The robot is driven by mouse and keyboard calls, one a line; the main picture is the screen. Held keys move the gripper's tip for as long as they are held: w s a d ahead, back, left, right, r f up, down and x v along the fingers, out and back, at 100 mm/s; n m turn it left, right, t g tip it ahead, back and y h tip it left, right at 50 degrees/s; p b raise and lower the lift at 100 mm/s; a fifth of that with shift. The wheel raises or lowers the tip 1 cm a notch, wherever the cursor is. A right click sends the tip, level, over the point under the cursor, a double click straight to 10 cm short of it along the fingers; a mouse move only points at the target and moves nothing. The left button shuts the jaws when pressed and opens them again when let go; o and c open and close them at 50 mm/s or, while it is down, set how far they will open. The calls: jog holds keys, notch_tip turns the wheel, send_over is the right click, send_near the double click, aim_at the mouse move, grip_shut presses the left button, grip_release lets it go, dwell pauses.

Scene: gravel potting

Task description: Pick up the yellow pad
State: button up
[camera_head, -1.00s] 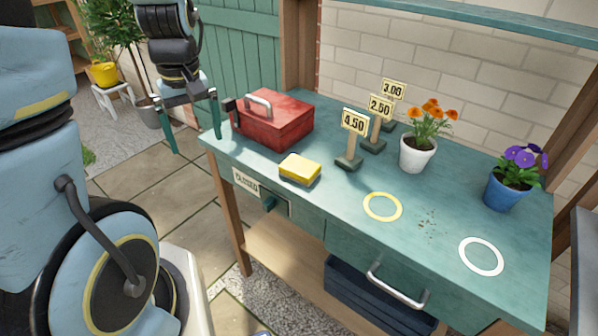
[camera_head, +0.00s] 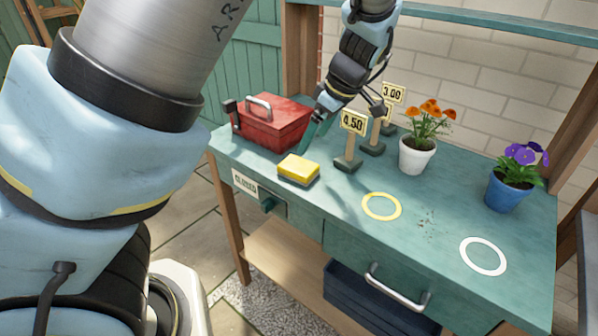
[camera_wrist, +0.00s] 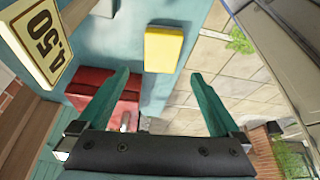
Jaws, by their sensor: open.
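The yellow pad (camera_head: 299,168) lies flat on the green bench top, near its front left edge, with a dark layer under the yellow. In the wrist view the yellow pad (camera_wrist: 163,48) is ahead of the fingertips, between their lines. My gripper (camera_head: 318,138) is above the bench, behind the pad and beside the red toolbox. Its green fingers stand wide apart with nothing between them in the wrist view (camera_wrist: 160,82). In the head view one finger is partly hidden behind the rest of the gripper.
The red toolbox (camera_head: 272,124) stands left of the gripper. The 4.50 price sign (camera_head: 353,124) stands close on the right, with other signs behind. An orange-flowered white pot (camera_head: 418,155) and a blue pot (camera_head: 508,193) are farther right.

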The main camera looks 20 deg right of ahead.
aim_at(299, 165)
jog(key=p+x, duration=0.2)
jog(key=x, duration=0.8)
jog(key=shift+s+a+p, duration=0.1)
jog(key=shift+p, duration=0.25)
jog(key=shift+c, duration=0.2)
jog(key=c, duration=1.2)
